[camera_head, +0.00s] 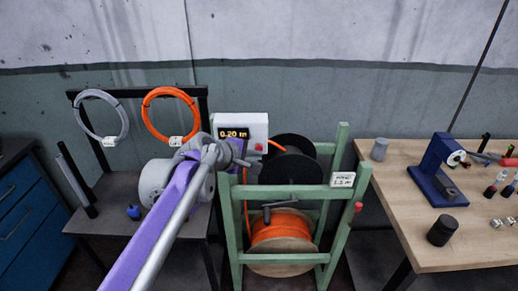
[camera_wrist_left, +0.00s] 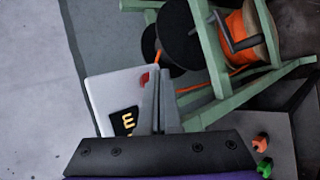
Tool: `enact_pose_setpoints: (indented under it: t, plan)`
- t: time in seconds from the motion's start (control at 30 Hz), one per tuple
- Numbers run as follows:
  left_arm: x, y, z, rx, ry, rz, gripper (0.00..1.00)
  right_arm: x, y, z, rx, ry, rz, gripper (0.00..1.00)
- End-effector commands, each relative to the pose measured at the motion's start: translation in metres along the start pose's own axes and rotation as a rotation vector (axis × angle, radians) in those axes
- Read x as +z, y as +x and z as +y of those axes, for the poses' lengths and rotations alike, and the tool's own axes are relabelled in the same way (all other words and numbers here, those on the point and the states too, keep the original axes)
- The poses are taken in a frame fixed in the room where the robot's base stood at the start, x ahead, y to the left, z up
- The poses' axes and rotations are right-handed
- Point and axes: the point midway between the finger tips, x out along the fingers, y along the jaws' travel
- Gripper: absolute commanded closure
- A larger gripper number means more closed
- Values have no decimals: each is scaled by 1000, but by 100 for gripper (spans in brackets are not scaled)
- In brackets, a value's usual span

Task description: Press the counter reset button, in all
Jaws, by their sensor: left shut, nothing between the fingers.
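The counter (camera_head: 256,124) is a pale box with a lit display (camera_head: 233,133) reading 0.20 m, behind the green reel frame's upper left. Its small red button (camera_head: 258,146) is on the front, lower right of the display. The button (camera_wrist_left: 144,79) and the counter (camera_wrist_left: 100,92) also show in the left wrist view. My left gripper (camera_head: 246,163) is shut and empty, in front of the counter, a little below the button in the head view. In the wrist view its fingertips (camera_wrist_left: 167,72) appear just beside the button; I cannot tell whether they touch it. My right gripper is out of view.
The green frame (camera_head: 345,190) holds an orange cable reel (camera_head: 280,232) with a crank, and black discs. A rack (camera_head: 140,92) at left holds a grey and an orange cable coil. A wooden table (camera_head: 410,190) at right carries a blue device and small parts.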

Motion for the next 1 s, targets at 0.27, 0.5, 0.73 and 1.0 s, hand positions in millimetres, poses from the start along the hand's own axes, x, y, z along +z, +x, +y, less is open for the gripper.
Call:
enact_pose_setpoints:
  t: [0.27, 0.5, 0.73, 1.0]
  plan:
    - [-2, 2, 2, 0, 0, 0, 100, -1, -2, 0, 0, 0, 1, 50]
    - [-2, 3, 2, 0, 0, 0, 100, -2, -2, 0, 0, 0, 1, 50]
    - [-4, 4, 4, 0, 0, 0, 100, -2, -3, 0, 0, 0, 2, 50]
    - [-5, 7, 5, 0, 0, 0, 100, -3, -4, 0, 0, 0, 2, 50]
